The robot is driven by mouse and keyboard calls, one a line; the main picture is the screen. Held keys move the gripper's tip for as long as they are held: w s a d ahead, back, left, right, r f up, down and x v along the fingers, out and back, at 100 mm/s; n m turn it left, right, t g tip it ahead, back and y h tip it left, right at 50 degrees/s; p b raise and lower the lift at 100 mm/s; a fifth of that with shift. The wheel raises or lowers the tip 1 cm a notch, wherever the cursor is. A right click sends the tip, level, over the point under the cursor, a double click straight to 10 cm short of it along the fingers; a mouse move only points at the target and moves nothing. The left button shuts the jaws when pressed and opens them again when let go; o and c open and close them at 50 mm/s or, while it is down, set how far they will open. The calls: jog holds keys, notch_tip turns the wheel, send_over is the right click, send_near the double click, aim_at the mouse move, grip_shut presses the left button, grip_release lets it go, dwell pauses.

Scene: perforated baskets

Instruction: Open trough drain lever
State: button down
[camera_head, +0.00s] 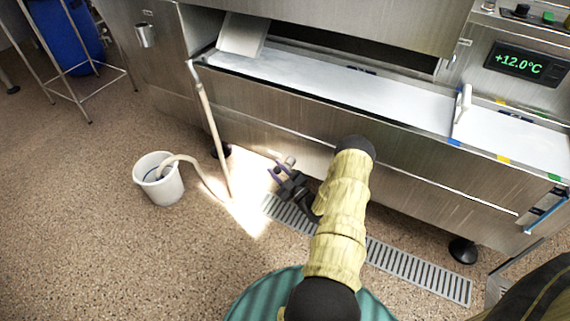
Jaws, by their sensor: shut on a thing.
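The steel trough (330,125) runs across the upper right, with a pale, smooth bed along its top. My gripper (281,168) is low at the trough's front, just above the floor. Its dark fingers with purplish tips are shut on a small light-coloured piece (290,160), which appears to be the drain lever. The piece is small, and the fingers partly cover it, so its angle is hard to read. My yellow-sleeved arm reaches down from the bottom of the view and hides part of the trough's lower front.
A floor drain grate (420,270) runs below the trough. A white bucket (160,178) with a hose stands to the left. A pale pole (213,140) leans on the trough's left end. A temperature display (518,63) is at upper right. Open speckled floor lies at lower left.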

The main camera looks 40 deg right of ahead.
jog(key=shift+s+a+f, duration=0.3)
jog(key=shift+a+f, duration=0.3)
jog(key=shift+f, duration=0.3)
jog(key=c, duration=1.1)
grip_release()
jog(key=shift+c, duration=0.2)
jog(key=p+v, duration=0.6)
jog(key=v, duration=1.1)
